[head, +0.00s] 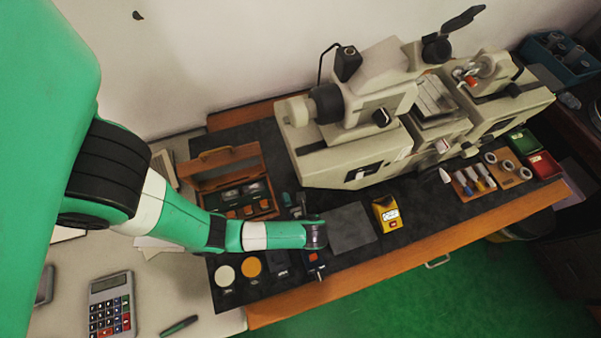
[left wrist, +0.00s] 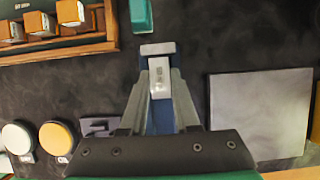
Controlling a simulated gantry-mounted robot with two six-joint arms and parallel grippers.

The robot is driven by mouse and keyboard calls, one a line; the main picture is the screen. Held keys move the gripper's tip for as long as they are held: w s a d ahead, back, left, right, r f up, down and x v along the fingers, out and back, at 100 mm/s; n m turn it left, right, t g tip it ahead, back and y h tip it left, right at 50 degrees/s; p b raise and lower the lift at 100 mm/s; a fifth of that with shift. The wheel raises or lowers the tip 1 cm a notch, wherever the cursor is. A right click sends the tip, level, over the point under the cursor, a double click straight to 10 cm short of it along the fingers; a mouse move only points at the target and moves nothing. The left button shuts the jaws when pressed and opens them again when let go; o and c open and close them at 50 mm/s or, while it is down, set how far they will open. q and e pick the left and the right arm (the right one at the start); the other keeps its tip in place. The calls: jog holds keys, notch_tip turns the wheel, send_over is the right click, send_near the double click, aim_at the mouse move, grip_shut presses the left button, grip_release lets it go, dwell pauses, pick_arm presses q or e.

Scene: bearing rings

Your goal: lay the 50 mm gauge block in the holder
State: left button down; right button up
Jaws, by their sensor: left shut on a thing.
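My left gripper (left wrist: 160,88) is shut on a small pale metal gauge block (left wrist: 160,78). The block has dark marking on its face, too small to read. In the head view my left gripper (head: 316,246) is over the front part of the dark mat, left of the grey plate, and hides the block. A blue piece (left wrist: 160,118) shows under and between the fingers; I cannot tell if it is the holder or if the block touches it. It shows with a red spot in the head view (head: 315,262). My right gripper is not in view.
An open wooden case (head: 238,182) with more blocks stands behind. A grey plate (left wrist: 260,110) lies right of the gripper, then a yellow instrument (head: 387,213). White (head: 225,276) and orange (head: 251,267) discs and a grey notched piece (left wrist: 97,126) lie left. A large machine (head: 350,130) stands behind right.

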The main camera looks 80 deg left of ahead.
pick_arm(q)
jog(key=shift+f, duration=0.3)
dwell(0.4)
jog(key=c, duration=0.6)
grip_release()
jog(key=shift+r, duration=0.1)
notch_tip(320, 180, up, 8)
jog(key=p, duration=0.9)
jog(key=shift+r, duration=0.25)
jog(key=shift+f, duration=0.1)
